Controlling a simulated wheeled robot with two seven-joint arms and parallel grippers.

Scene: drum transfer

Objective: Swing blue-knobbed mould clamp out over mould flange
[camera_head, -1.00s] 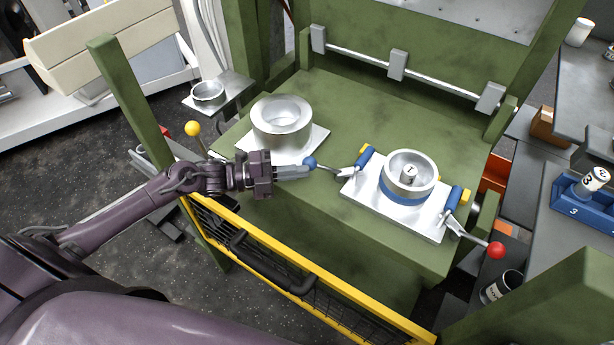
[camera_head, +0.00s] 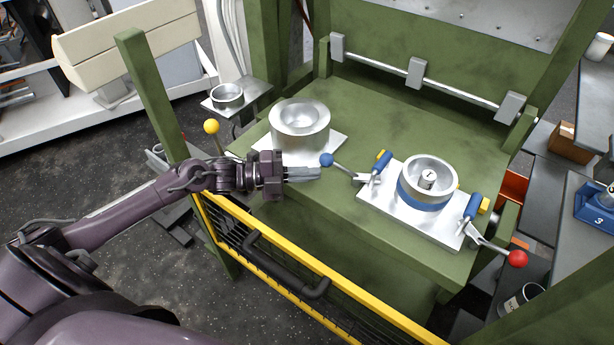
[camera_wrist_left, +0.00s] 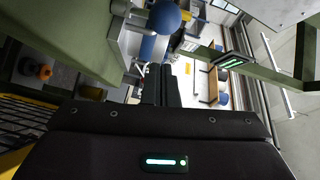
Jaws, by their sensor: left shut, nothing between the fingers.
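The blue-knobbed clamp ends in a blue ball knob (camera_head: 326,160) on a thin lever that runs right to a bracket at the left of the mould plate (camera_head: 380,204). Its blue sleeve (camera_head: 382,162) with a yellow end stands beside the mould (camera_head: 428,177), not visibly over its flange. The mould is a silver ring with a blue band. My left gripper (camera_head: 318,173) is shut and empty, its fingertips just below and left of the knob in the head view. The knob also shows in the left wrist view (camera_wrist_left: 164,17), above the fingers (camera_wrist_left: 162,85). My right gripper is out of view.
A red-knobbed clamp (camera_head: 517,259) is at the plate's right. A larger silver ring (camera_head: 300,120) stands behind my left gripper. A yellow-knobbed lever (camera_head: 211,126) is at the left. A yellow-railed mesh guard (camera_head: 300,297) runs along the front below my arm.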

